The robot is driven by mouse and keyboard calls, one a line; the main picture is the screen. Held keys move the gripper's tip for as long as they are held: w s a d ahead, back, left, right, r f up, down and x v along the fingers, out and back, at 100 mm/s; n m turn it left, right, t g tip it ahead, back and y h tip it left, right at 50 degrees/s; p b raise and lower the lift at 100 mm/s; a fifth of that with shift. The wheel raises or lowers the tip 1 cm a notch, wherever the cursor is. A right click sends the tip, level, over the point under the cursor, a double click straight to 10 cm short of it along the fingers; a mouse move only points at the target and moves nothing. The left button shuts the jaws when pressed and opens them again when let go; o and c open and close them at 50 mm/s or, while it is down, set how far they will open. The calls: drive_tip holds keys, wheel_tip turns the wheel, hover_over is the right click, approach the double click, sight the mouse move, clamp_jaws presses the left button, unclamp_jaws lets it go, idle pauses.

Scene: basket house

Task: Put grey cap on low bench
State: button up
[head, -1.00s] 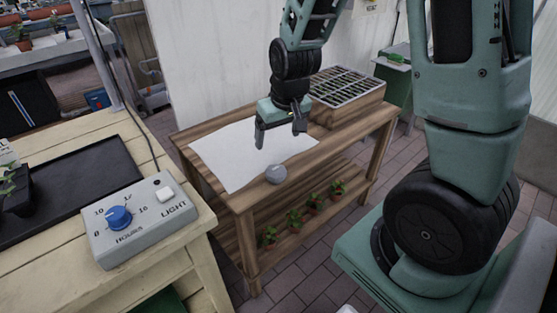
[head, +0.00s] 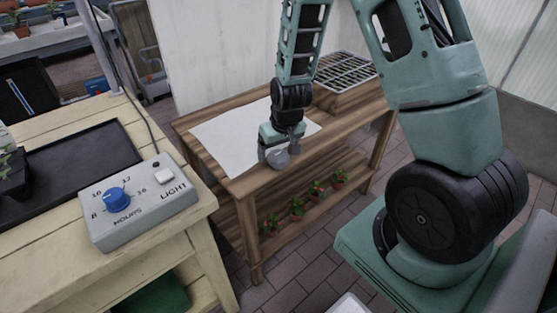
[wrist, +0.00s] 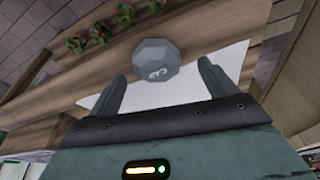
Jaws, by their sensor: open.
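The grey cap (wrist: 156,60) is a small faceted grey piece near the front edge of the wooden bench (head: 231,191), by the white sheet. In the wrist view it lies just beyond and between the tips of my open gripper (wrist: 161,75). In the head view my gripper (head: 279,160) is right at the cap (head: 280,160), which the fingers partly cover. I cannot tell whether a finger touches it.
A white sheet (head: 225,140) covers part of the bench top, and a slatted box (head: 345,72) stands at its far end. Several potted seedlings (head: 297,208) line the lower shelf. A cream table (head: 60,250) at left holds a timer box (head: 140,205) and a black tray (head: 80,165).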

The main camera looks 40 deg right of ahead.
sight(279, 154)
drive_tip(key=shift+s+x, duration=0.15)
drive_tip(key=shift+x, duration=0.8)
drive_tip(key=shift+s+x, duration=0.15)
drive_tip(key=shift+x, duration=0.8)
drive_tip(key=shift+d, duration=0.15)
drive_tip(key=c, duration=1.1)
drive_tip(key=shift+c, duration=0.2)
